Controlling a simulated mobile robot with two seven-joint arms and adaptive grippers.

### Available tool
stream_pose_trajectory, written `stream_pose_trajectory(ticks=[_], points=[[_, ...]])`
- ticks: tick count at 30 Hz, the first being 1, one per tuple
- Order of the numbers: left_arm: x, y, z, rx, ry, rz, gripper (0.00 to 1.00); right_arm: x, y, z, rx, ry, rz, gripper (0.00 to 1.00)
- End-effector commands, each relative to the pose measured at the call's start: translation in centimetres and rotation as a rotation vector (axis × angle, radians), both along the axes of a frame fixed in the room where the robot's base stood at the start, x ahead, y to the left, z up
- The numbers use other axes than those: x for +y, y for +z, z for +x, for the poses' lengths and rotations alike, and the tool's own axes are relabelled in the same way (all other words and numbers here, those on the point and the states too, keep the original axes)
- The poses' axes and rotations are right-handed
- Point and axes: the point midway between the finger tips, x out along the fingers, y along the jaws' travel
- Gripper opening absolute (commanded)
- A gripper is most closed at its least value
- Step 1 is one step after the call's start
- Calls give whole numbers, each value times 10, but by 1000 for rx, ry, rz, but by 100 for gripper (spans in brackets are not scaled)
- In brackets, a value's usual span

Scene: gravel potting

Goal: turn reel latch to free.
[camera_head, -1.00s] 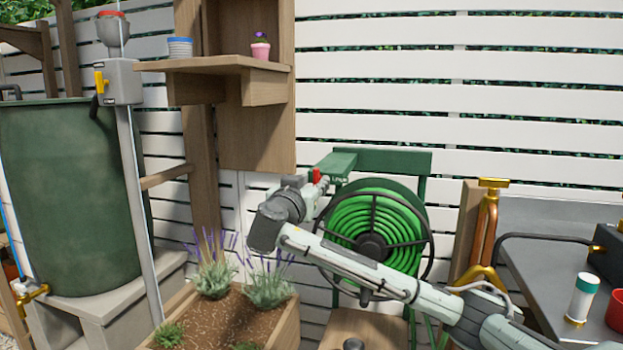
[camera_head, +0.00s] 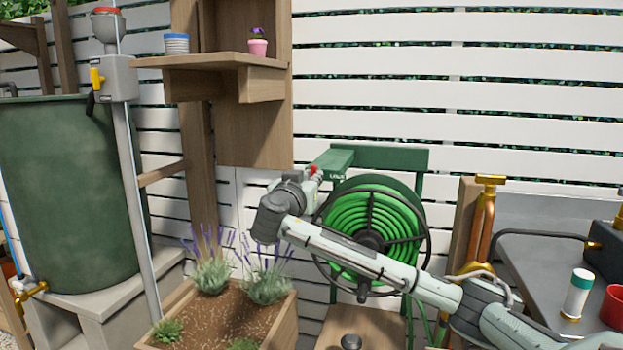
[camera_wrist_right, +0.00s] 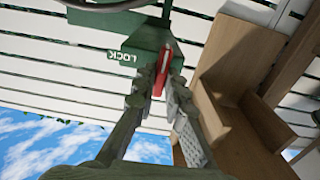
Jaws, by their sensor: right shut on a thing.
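The hose reel (camera_head: 395,226) carries a coiled bright green hose and hangs on a green frame against the white fence. A green housing (camera_head: 335,162) at its top left bears a small label, which reads LOCK, turned around, in the right wrist view (camera_wrist_right: 122,58). The red latch (camera_wrist_right: 163,70) sticks out from the housing's end; only its red tip shows in the head view (camera_head: 313,169). My right gripper (camera_wrist_right: 160,94) is shut on the red latch, one finger on each side. In the head view, my wrist hides part of the gripper. My left gripper is out of view.
A wooden planter (camera_head: 278,315) with lavender stands below my right wrist. A wooden shelf (camera_head: 210,62) with small pots is at upper left, near the housing. A green barrel (camera_head: 70,190) stands left, and a grey bench (camera_head: 545,230) right.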

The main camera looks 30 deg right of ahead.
Motion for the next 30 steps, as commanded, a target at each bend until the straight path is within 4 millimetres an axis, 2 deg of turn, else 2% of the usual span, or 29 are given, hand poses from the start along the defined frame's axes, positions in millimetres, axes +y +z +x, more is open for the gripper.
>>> stream_pose_trajectory(ticks=[3, 11, 19, 23, 28, 30], points=[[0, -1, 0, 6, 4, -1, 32, 0, -2, 0, 8, 0, -4, 0], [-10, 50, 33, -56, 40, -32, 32, 1, -6, 0, 70, 1, -53, 0], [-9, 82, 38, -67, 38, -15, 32, 2, -5, 1, 206, 1, -167, 0], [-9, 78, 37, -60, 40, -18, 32, 2, -1, 2, 303, 1, -249, 0], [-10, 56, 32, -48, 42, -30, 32, 2, 0, 2, 427, 1, -356, 0], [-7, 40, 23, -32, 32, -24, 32, 2, -1, 2, 478, 0, -400, 0]])
